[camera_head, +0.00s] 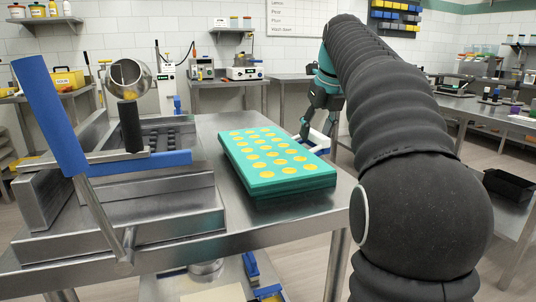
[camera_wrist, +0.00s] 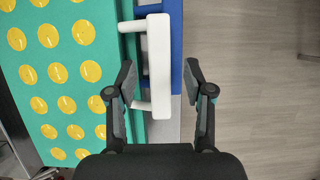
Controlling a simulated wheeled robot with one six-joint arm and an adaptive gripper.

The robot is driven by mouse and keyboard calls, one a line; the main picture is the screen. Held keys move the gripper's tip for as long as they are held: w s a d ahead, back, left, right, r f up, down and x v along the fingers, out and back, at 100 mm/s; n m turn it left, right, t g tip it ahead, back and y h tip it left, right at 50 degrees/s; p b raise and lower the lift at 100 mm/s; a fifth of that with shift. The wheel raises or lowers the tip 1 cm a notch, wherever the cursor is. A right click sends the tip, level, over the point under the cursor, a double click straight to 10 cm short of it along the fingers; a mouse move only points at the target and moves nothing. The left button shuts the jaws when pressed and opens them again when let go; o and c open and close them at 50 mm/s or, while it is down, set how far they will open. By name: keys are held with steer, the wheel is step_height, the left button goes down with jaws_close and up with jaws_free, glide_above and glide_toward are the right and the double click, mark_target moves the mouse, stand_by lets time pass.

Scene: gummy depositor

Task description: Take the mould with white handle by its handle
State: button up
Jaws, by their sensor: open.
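The teal mould (camera_head: 293,184) lies flat on the right part of the steel table, its cavities holding yellow filling. It also shows at the left of the wrist view (camera_wrist: 67,93). Its white handle (camera_wrist: 159,50) sticks out from the mould's right side, as a bar on two short posts. In the head view the handle (camera_head: 321,149) is partly hidden by my gripper (camera_head: 308,128). In the wrist view my gripper (camera_wrist: 159,70) is open, with one finger on each side of the white bar. The left finger is between the bar and the mould; I see no clear contact.
A steel depositor with a blue-handled lever (camera_head: 50,117) stands left of the mould on the table (camera_head: 300,210). A blue strip (camera_wrist: 176,35) lies below the white handle. Bare floor (camera_wrist: 260,90) is to its right. Side benches (camera_head: 480,112) stand behind my arm.

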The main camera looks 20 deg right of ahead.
steer(key=shift+w+f, duration=0.1)
steer(key=shift+f, duration=0.15)
jaws_close()
steer(key=shift+r, duration=0.15)
steer(key=shift+r+p, duration=0.3)
steer(key=shift+r, duration=0.2)
step_height(320, 180, up, 3)
steer(key=shift+r+p, duration=0.2)
steer(key=shift+p, duration=0.1)
steer(key=s+d+r, duration=0.6)
steer(key=s+d, duration=0.2)
steer(key=shift+d+r, duration=0.15)
steer(key=shift+r, duration=0.1)
